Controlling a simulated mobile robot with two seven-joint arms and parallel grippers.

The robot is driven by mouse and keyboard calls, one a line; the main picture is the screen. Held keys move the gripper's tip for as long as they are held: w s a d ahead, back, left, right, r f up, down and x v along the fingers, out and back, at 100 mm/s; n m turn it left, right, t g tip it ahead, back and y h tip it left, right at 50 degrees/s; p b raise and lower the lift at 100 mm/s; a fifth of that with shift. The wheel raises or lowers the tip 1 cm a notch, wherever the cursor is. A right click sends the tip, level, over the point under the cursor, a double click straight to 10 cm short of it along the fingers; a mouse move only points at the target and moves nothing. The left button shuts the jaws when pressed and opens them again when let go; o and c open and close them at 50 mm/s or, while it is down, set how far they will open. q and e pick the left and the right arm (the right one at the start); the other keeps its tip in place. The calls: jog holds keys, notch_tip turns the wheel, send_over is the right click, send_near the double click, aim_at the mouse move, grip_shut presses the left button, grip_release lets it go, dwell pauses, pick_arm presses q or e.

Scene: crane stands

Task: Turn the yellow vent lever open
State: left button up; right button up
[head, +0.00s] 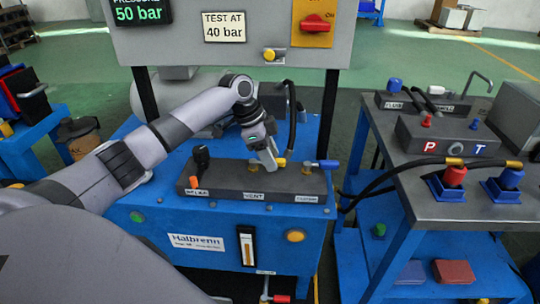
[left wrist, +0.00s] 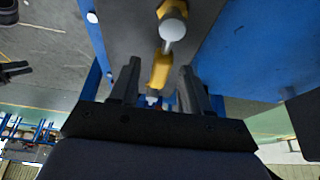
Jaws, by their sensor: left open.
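The grey valve block (head: 228,178) sits on the blue stand, with a VENT label (head: 254,196) at the middle of its front. A small part of the yellow vent lever (head: 281,162) shows beside my left gripper (head: 268,160), which hides the rest in the head view. In the left wrist view the yellow lever (left wrist: 160,72) lies between the two fingers of my left gripper (left wrist: 158,70), below a pale round knob (left wrist: 172,27). The fingers are open, with a gap visible on at least the right side of the lever. My right gripper is not in view.
A grey panel (head: 180,45) overhangs behind. A side bench (head: 420,195) with hoses and red and blue fittings stands at right.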

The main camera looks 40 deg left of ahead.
pick_arm(q)
grip_shut()
